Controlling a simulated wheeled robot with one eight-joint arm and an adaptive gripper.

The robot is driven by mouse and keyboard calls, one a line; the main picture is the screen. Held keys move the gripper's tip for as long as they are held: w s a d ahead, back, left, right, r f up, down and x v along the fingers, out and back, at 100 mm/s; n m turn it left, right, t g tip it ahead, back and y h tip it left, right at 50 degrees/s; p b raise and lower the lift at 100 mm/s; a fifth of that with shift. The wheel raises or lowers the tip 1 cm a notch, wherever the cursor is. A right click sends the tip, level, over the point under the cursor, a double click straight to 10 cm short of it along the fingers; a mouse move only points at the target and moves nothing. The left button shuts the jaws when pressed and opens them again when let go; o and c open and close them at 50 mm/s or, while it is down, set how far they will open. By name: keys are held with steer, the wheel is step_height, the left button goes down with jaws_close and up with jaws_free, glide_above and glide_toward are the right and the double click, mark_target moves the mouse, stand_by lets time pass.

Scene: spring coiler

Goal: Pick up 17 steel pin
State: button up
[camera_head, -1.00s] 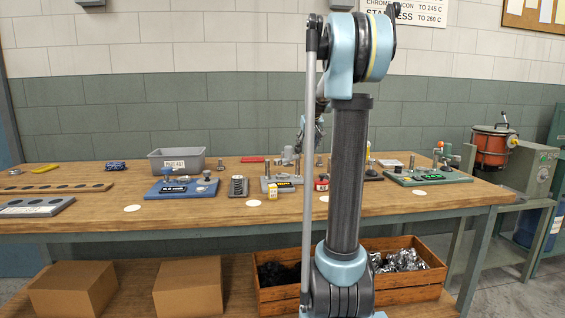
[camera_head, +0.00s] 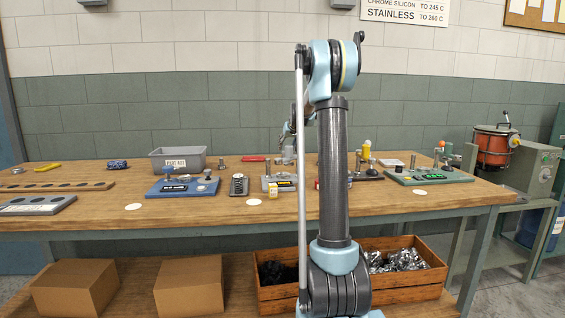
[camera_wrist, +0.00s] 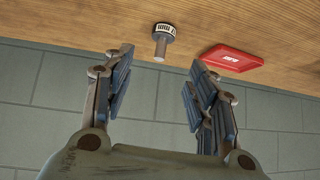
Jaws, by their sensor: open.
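In the wrist view a steel pin (camera_wrist: 162,40) stands on the wooden table, its grey shaft rising from a dark round base with a white label. The label is too small to read surely. My gripper (camera_wrist: 161,60) is open and empty. Its two fingers lie to either side of the pin in this upside-down picture, with the pin beyond the fingertips and apart from them. In the head view a small upright pin (camera_head: 267,166) stands right of the red case; my gripper (camera_head: 289,134) is above the table's back, mostly hidden by my arm.
A grey bin (camera_head: 178,160), a blue fixture (camera_head: 183,187) and a green fixture (camera_head: 428,177) stand on the table. The tiled wall is behind.

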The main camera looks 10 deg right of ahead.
mark_target(283, 156)
steer(key=shift+x, duration=5.15)
steer(key=shift+w+r, duration=0.1)
jaws_close()
